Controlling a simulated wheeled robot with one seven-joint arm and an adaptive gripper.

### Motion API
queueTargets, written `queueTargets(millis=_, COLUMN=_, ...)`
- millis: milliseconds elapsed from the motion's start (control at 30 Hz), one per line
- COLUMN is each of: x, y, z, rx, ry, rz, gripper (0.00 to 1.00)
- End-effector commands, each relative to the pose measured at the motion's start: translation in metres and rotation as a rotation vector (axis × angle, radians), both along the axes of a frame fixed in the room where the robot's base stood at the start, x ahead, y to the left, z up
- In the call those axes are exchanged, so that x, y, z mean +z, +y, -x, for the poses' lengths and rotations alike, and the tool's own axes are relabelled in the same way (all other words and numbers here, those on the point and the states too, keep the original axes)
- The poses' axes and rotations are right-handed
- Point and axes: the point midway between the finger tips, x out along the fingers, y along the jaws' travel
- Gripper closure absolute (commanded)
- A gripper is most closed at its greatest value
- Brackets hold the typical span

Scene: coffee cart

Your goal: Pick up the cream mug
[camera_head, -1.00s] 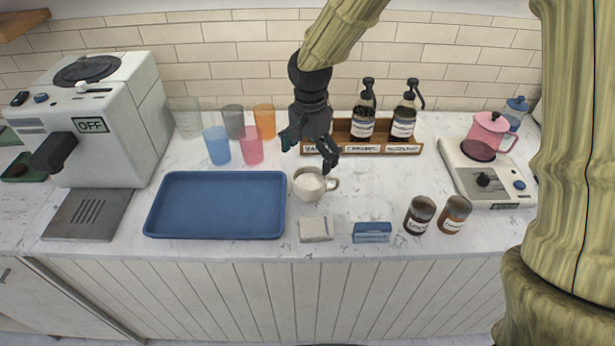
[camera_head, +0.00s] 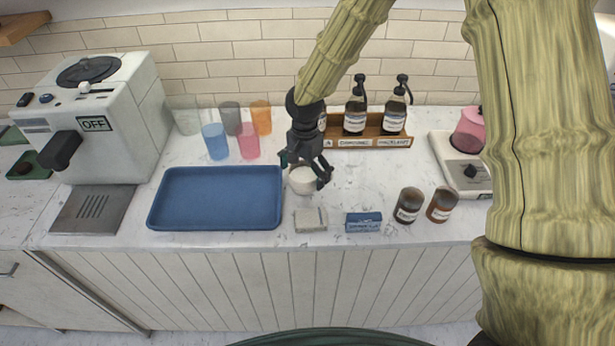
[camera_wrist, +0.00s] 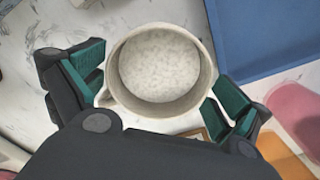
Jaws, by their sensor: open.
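The cream mug (camera_head: 302,184) stands upright on the counter, just right of the blue tray, partly hidden by my gripper. In the wrist view the mug (camera_wrist: 115,72) is seen from above and looks empty, with its handle at the lower left. My gripper (camera_head: 306,174) is directly over the mug. Its two teal-padded fingers (camera_wrist: 160,95) are open, one on each side of the mug's rim. I cannot tell whether either pad touches the mug.
The blue tray (camera_head: 215,226) lies close on the left. A beige block (camera_head: 310,219) and blue box (camera_head: 363,222) lie in front, with two jars (camera_head: 409,205) to the right. Coloured cups (camera_head: 216,141) and a bottle rack (camera_head: 370,142) stand behind.

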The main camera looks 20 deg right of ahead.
Motion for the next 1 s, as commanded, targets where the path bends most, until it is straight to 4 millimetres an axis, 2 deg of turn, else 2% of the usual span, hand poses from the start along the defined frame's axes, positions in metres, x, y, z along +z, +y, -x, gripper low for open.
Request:
queueTargets(millis=400, x=-0.008, y=0.0001, z=0.0004, rx=0.001, ry=-0.001, rz=-0.001, gripper=0.0)
queueTargets(millis=700, x=-0.0078, y=-0.0001, z=0.0006, rx=0.001, ry=-0.001, rz=-0.001, gripper=0.55)
queueTargets(millis=733, x=-0.0078, y=-0.0001, z=0.0005, rx=0.001, ry=-0.001, rz=-0.001, gripper=0.57)
queueTargets(millis=1000, x=-0.0066, y=0.0002, z=0.0001, rx=0.001, ry=-0.002, rz=0.0, gripper=0.57)
